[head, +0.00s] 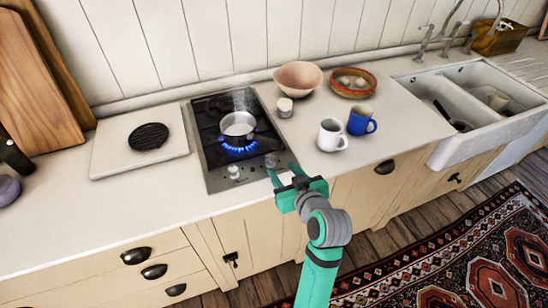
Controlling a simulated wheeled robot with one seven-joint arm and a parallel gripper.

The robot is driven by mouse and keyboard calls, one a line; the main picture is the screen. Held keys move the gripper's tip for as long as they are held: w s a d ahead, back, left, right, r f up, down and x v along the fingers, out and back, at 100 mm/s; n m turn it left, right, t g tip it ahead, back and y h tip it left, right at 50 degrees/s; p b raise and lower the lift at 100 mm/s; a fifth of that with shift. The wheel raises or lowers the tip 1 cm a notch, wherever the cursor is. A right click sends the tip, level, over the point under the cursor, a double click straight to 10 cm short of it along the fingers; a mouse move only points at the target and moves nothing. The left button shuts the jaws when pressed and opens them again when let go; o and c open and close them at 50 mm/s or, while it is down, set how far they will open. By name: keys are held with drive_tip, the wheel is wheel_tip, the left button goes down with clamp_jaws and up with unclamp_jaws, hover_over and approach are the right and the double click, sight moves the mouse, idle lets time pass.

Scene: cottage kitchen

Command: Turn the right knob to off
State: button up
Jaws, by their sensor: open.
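The black two-burner hob (214,160) is set into the pale counter. Its right knob (270,160) is a small light knob at the hob's front right corner. The left knob (234,172) sits at the front, to its left. A blue flame (238,150) burns under a saucepan (237,124), and faint steam rises above it. My gripper (280,169) is open, its two teal fingers pointing at the right knob from the front right. The fingertips are very close to the knob; I cannot tell whether they touch it.
A white mug (331,136), a blue mug (360,121), a small jar (284,107), a pink bowl (298,76) and an orange bowl (352,82) stand right of the hob. A white board (108,160) with a black round item (149,136) lies left. The sink (480,105) is far right.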

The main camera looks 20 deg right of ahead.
sight(270, 157)
drive_tip(key=x, duration=0.8)
drive_tip(key=shift+a, duration=0.35)
drive_tip(key=shift+w+d+f, duration=0.15)
drive_tip(key=shift+w+f, duration=0.15)
drive_tip(key=shift+w, duration=0.3)
drive_tip(key=shift+c, duration=0.3)
drive_tip(key=shift+w, duration=0.1)
drive_tip(key=c, duration=1)
drive_tip(key=shift+d, duration=0.2)
drive_tip(key=shift+a, duration=0.2)
